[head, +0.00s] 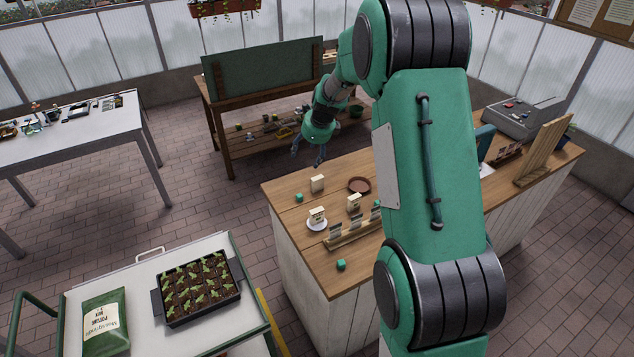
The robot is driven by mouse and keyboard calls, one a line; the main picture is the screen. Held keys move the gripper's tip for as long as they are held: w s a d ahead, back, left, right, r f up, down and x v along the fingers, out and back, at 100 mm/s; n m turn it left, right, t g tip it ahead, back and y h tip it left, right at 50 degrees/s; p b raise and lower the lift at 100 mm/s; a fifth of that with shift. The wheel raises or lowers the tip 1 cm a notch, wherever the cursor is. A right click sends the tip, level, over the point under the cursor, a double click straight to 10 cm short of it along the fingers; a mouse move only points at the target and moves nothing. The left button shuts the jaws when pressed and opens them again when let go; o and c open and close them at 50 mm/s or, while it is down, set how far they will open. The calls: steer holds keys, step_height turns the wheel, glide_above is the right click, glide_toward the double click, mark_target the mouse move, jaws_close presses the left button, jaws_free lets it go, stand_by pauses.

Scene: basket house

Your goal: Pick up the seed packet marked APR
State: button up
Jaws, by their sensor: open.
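Several small upright packets stand on the wooden counter (283,215); their markings are too small to read, so I cannot tell which is APR. One cream packet (317,183) stands near the far left edge. Another cream packet (353,202) stands near the middle. A third cream packet (317,214) stands on a white saucer (316,226). Several darker packets (335,229) stand in a wooden rack (345,240), partly hidden by my arm. My gripper (308,155) is open and empty, pointing down, beyond the far left part of the counter in the picture.
A brown round dish (359,186) and green cubes (341,264) are on the counter. A cash register (523,117) stands at its right. A trolley (222,334) with a seedling tray (239,292) and potting mix bag (104,320) is front left. My arm hides the counter's middle.

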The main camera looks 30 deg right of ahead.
mark_target(319, 179)
steer(key=w+d+f+m+p, duration=0.1)
steer(key=w+d+f+m, duration=0.1)
steer(key=d+f, duration=0.3)
steer(key=w+d+f+m+p, duration=0.1)
steer(key=w+d+f+m, duration=0.2)
steer(key=f, duration=0.6)
steer(key=d+m, duration=0.2)
steer(key=shift+w+f+m+p, duration=0.15)
steer(key=shift+w+m+p, duration=0.15)
steer(key=shift+p, duration=0.1)
steer(key=shift+f, duration=0.1)
steer(key=shift+x, duration=4.2)
steer(key=shift+d+f, duration=0.1)
steer(key=shift+p+x, duration=0.55)
steer(key=shift+x, duration=1.95)
steer(key=shift+d, duration=0.1)
steer(key=c, duration=1.5)
